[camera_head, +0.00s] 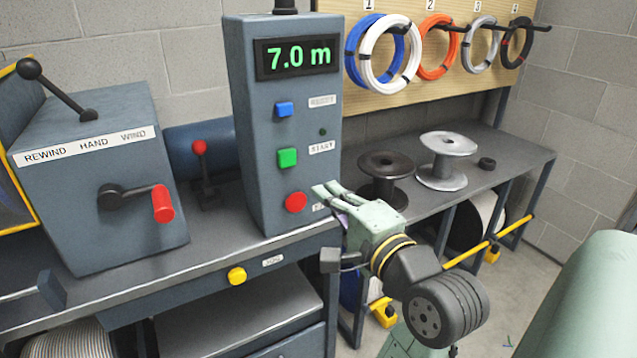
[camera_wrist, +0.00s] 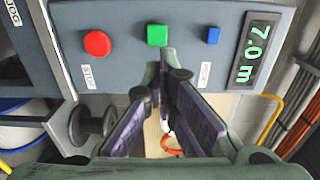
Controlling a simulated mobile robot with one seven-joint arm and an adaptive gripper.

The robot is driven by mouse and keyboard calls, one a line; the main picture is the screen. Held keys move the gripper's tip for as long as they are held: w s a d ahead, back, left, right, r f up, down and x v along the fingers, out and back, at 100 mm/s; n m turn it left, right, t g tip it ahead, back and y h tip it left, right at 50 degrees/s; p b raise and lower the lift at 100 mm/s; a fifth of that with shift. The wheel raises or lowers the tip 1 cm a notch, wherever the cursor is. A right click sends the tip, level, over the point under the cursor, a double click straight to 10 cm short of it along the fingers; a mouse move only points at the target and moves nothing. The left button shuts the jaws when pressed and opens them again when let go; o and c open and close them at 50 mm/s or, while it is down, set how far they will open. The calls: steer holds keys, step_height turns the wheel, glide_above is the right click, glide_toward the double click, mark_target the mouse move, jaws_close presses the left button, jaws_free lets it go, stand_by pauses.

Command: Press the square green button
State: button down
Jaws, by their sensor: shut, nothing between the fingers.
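The square green button (camera_head: 287,157) is on the front of the upright grey control box (camera_head: 250,190), between a square blue button (camera_head: 284,109) above and a round red button (camera_head: 296,202) below. In the wrist view the green button (camera_wrist: 157,35) is at the top middle, beyond the fingertips. My gripper (camera_head: 322,192) is right of the red button in the head view, lower than the green button, its fingers pointing toward the box. The fingers (camera_wrist: 165,75) are shut and empty.
The display (camera_head: 296,57) reads 7.0 m. A red-handled crank (camera_head: 162,203) and a red-knobbed lever (camera_head: 200,148) stand left of the box. A yellow button (camera_head: 237,276) is on the bench edge. Spools (camera_head: 447,160) stand on the right bench.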

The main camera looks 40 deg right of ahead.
mark_target(289, 157)
steer(key=p+x, duration=0.2)
steer(key=x, duration=1)
steer(key=shift+w+p, duration=0.3)
steer(key=shift+r, duration=0.1)
